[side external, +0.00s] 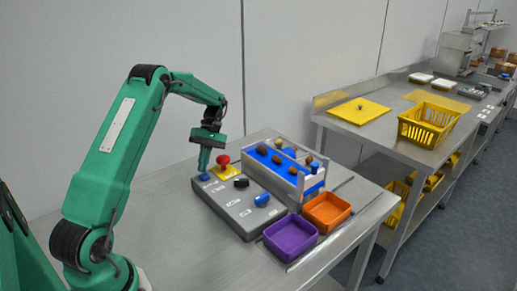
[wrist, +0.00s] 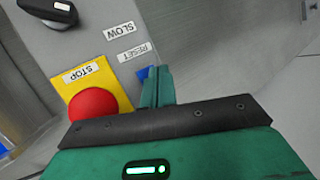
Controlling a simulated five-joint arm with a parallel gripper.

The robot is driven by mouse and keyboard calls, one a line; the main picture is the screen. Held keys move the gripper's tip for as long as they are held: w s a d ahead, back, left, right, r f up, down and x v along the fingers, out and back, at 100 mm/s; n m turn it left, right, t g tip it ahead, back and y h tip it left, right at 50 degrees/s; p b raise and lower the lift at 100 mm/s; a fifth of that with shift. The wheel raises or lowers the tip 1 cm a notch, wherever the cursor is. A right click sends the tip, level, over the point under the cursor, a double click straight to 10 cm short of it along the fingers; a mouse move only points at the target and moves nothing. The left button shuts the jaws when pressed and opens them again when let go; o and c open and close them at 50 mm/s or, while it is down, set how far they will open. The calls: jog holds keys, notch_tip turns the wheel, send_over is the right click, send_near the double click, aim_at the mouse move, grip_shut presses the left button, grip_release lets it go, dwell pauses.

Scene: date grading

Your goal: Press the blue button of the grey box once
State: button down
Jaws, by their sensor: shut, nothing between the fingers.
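The grey box (side external: 235,205) lies on the steel table with controls on its top; its panel also fills the upper left of the wrist view (wrist: 90,38). The blue button (side external: 203,177) is at the box's far left end. In the wrist view a sliver of the blue button (wrist: 143,73) shows beside the fingers, by the RESET label; the rest is hidden behind them. My gripper (side external: 204,168) is shut and empty, pointing down right over the blue button. I cannot tell whether the fingertips touch it. The fingers also show in the wrist view (wrist: 155,84).
A red STOP button (side external: 222,160) on a yellow plate stands close beside my fingers. A black knob (side external: 241,183) and a blue knob (side external: 262,200) sit farther along the box. Behind is a date sorter (side external: 276,183); purple (side external: 290,250) and orange (side external: 327,225) trays stand at right.

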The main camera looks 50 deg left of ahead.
aim_at(205, 174)
jog(key=shift+f, duration=0.15)
jog(key=shift+d+f, duration=0.1)
jog(key=shift+f, duration=0.15)
jog(key=shift+f, duration=0.45)
dwell(1.3)
jog(key=shift+r, duration=0.2)
dwell(0.3)
jog(key=shift+r, duration=0.7)
jog(key=shift+r, duration=0.1)
jog(key=shift+r, duration=2.4)
